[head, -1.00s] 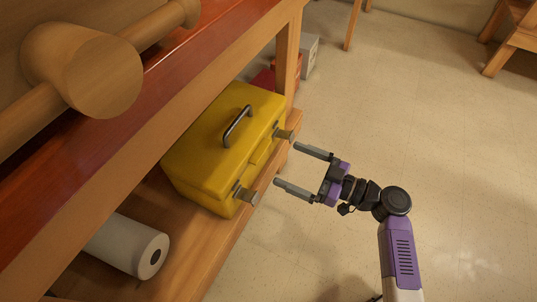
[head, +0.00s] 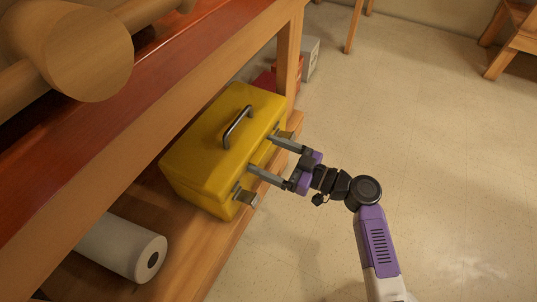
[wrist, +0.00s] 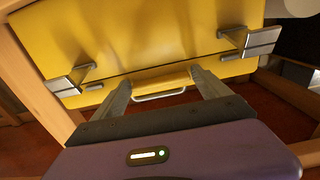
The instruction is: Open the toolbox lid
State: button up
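The yellow toolbox (head: 215,150) stands on the lower wooden shelf with its lid closed and a dark carry handle (head: 238,127) on top. Its two metal latches stick out from the front, one at the near end (head: 246,196) and one at the far end (head: 284,134). In the wrist view the latches show at left (wrist: 70,82) and right (wrist: 248,41), with a yellow front grip with a pale bar (wrist: 160,86) between them. My gripper (head: 260,153) is open at the toolbox front, between the latches. Its fingertips (wrist: 162,82) flank the grip; contact cannot be told.
The wooden bench top (head: 165,90) overhangs the shelf (head: 222,240) from the left. A white roll (head: 122,246) lies on the shelf nearby. A bench post (head: 289,60), a red box (head: 264,80) and a grey box (head: 310,55) are beyond. The floor at right is clear.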

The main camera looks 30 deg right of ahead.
jog(key=c, duration=1.6)
notch_tip(320, 180, up, 2)
jog(key=p, duration=0.3)
jog(key=shift+r+g, duration=0.15)
jog(key=shift+g, duration=0.15)
jog(key=r+g+p, duration=0.1)
jog(key=r+p, duration=0.1)
jog(key=p, duration=0.2)
jog(key=w+r+g+h+p, duration=0.1)
jog(key=r+p, duration=0.1)
jog(key=p, duration=0.2)
jog(key=a+r+h+p, duration=0.1)
jog(key=r+p, duration=0.2)
jog(key=p, duration=0.1)
jog(key=shift+w+a+g, duration=0.1)
jog(key=shift+w+g, duration=0.25)
jog(key=shift+g, duration=0.05)
jog(key=w+a+r+g+h+p, duration=0.2)
jog(key=w+a+r+p, duration=0.2)
jog(key=p, duration=0.7)
jog(key=shift+w+a+r, duration=0.3)
jog(key=shift+w+r, duration=0.95)
jog(key=shift+r, duration=0.8)
